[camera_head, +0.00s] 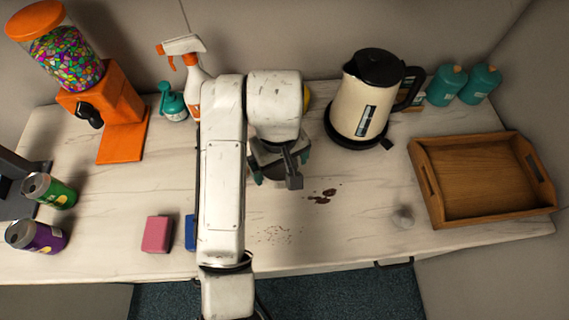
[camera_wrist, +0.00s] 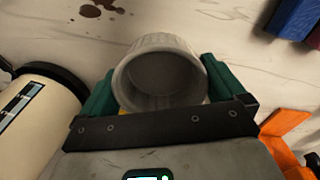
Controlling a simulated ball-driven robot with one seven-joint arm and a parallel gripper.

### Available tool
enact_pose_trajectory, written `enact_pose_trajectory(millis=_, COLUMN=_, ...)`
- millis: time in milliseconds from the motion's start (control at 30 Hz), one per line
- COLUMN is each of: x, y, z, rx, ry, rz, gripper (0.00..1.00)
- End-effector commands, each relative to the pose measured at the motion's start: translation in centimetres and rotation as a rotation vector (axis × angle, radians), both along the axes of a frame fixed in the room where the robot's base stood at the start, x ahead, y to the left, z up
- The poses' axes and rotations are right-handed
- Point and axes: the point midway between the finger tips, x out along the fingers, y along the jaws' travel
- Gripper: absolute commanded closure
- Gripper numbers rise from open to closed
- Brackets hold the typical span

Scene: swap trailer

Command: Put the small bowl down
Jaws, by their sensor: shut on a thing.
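The small bowl (camera_wrist: 163,48) is a pale grey, ribbed round cup, seen in the wrist view between two green fingers. My gripper (camera_wrist: 158,75) is shut on it, one finger on each side. Its open mouth faces the wrist camera. In the head view my gripper (camera_head: 281,168) is over the middle of the counter, and my arm hides most of the bowl. I cannot tell whether the bowl's base touches the counter.
The pale counter (camera_head: 345,225) has dark brown spots (camera_head: 322,196) right of my gripper. A cream kettle (camera_head: 362,100) and wooden tray (camera_head: 425,165) stand right. A pink sponge (camera_head: 157,234), blue block (camera_head: 190,232), cans (camera_head: 37,236) and an orange candy dispenser (camera_head: 122,115) are left.

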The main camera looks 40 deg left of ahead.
Motion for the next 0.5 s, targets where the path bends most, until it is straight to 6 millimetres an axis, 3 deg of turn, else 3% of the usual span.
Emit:
enact_pose_trajectory(millis=33, x=0.8, y=0.3, z=-1.5, rx=0.0, ry=-0.001, rz=-0.004, gripper=0.4)
enact_pose_trajectory(millis=300, x=3.3, y=1.9, z=-5.0, rx=-0.002, ry=0.001, rz=-0.004, gripper=0.4)
enact_pose_trajectory(millis=500, x=4.1, y=2.6, z=-5.5, rx=-0.001, ry=0.0, rz=-0.001, gripper=0.4)
